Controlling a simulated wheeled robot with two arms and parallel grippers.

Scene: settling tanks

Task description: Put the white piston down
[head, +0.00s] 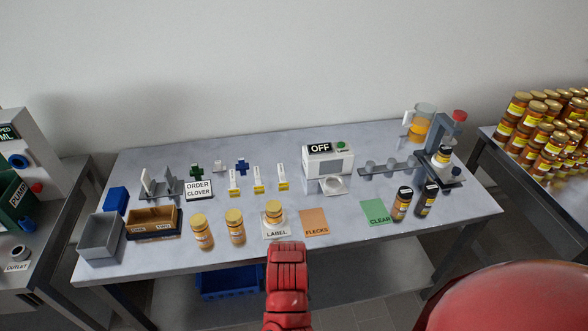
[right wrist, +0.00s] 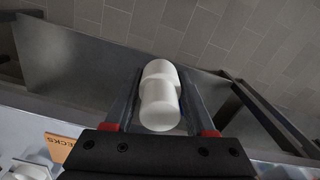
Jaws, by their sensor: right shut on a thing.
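My right gripper (right wrist: 160,105) shows in the right wrist view, shut on the white piston (right wrist: 160,98). The piston is a smooth white cylinder with a stepped middle, gripped between the two dark fingers. In that view the grey table edge and the tiled floor lie behind it. How high it is above the table I cannot tell. I cannot make out the piston in the head view, where a red part of my own arm rises at the bottom centre and hides part of the table's front edge. My left gripper is not in view.
The grey table (head: 345,240) carries jars, an orange FLECKS card (head: 314,222), a green CLEAR card (head: 377,212), a white machine reading OFF (head: 328,160) and a grey bin (head: 100,237). Bare tabletop shows along the front, right of the FLECKS card. Stacked jars (head: 545,130) stand right.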

